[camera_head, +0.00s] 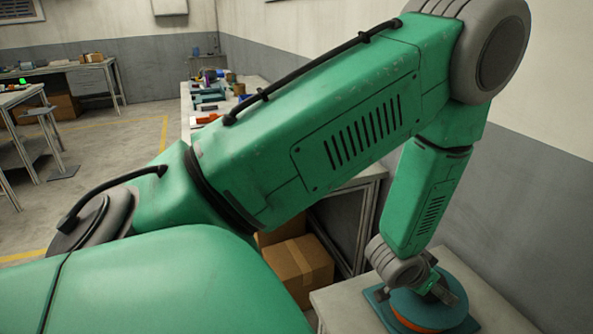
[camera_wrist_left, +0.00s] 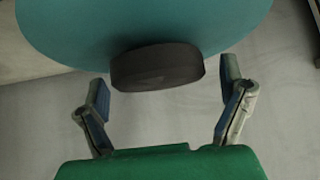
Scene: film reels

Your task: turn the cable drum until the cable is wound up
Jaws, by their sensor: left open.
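The cable drum (camera_head: 425,306) has a round teal top plate with an orange-red band below it. It sits on a teal base (camera_head: 378,296) at the lower right. My left gripper (camera_head: 442,291) reaches down over the drum. In the left wrist view the teal plate (camera_wrist_left: 150,22) fills the top, with a dark rounded knob (camera_wrist_left: 157,68) at its edge. The fingers of my left gripper (camera_wrist_left: 163,82) are open on either side of the knob, with gaps showing on both sides. I cannot make out the cable. My right gripper is not in view.
The drum stands on a pale table (camera_head: 340,305) by the grey wall. Cardboard boxes (camera_head: 300,267) lie left of it. A long bench (camera_head: 188,125) with small items stands further back. Other workbenches are at the far left, with open floor between.

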